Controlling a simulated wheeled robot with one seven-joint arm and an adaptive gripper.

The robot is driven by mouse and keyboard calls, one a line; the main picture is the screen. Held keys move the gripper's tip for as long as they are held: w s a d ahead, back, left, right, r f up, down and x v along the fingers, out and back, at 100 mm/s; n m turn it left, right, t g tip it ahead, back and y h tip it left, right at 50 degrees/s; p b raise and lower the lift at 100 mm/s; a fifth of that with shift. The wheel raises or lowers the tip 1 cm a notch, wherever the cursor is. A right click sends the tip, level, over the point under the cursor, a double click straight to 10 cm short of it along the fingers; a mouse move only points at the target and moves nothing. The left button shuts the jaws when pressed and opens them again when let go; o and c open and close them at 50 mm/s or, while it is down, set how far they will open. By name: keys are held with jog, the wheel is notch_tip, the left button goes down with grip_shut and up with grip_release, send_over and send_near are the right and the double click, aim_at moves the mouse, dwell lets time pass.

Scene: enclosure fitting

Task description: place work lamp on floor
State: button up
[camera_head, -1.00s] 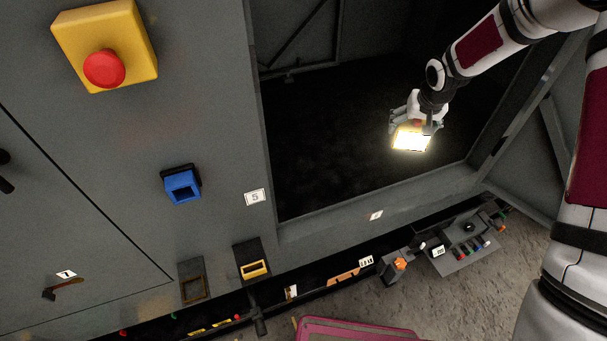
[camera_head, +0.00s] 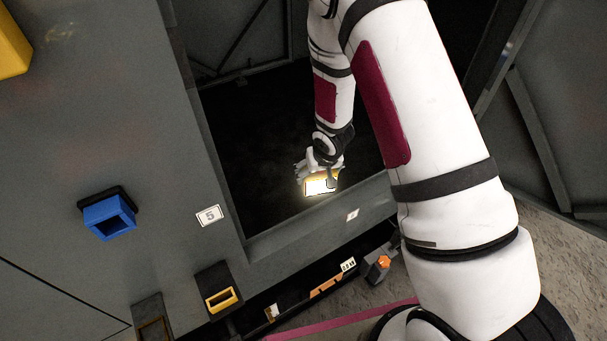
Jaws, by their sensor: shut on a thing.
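The work lamp (camera_head: 321,187) is lit, with a bright white face and a yellow-orange housing. My gripper (camera_head: 322,172) is shut on it from above, and the fingers partly cover its top. The lamp shows in front of the dark floor (camera_head: 255,150) inside the opening of the grey enclosure, near the opening's lower edge in the picture. I cannot tell how high the lamp is above that floor, but no contact shows.
The opening's sill (camera_head: 300,228) runs just below the lamp. A blue socket box (camera_head: 108,217), a label marked 5 (camera_head: 209,215) and a yellow-rimmed slot (camera_head: 221,299) are on the grey panel at left. A small box with an orange knob (camera_head: 380,266) stands below the sill.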

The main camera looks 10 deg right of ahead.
jog(key=shift+m, duration=0.3)
jog(key=b+x, duration=0.2)
jog(key=a+b+x, duration=0.1)
jog(key=b+x, duration=0.1)
jog(key=x, duration=0.1)
jog(key=shift+w+a+f, duration=0.1)
jog(key=shift+w+f, duration=0.05)
jog(key=w+a+f+m+h+b, duration=0.15)
jog(key=a+f+m+b, duration=0.6)
jog(key=b, duration=1.35)
jog(key=shift+w+d+f+n+h+b, duration=0.1)
jog(key=shift+w+d+f+n+b, duration=0.6)
jog(key=shift+w, duration=1.35)
jog(key=shift+w+d+f+n+h+b, duration=0.1)
jog(key=shift+w+d+f+n+b, duration=0.1)
jog(key=shift+w+d+f+b, duration=1.45)
jog(key=shift+w+d+f+n+h+b, duration=0.1)
jog(key=shift+w+d+f+n, duration=0.5)
jog(key=shift+w, duration=1.8)
jog(key=shift+d+r, duration=0.2)
jog(key=o, duration=1.8)
jog(key=shift+o, duration=0.2)
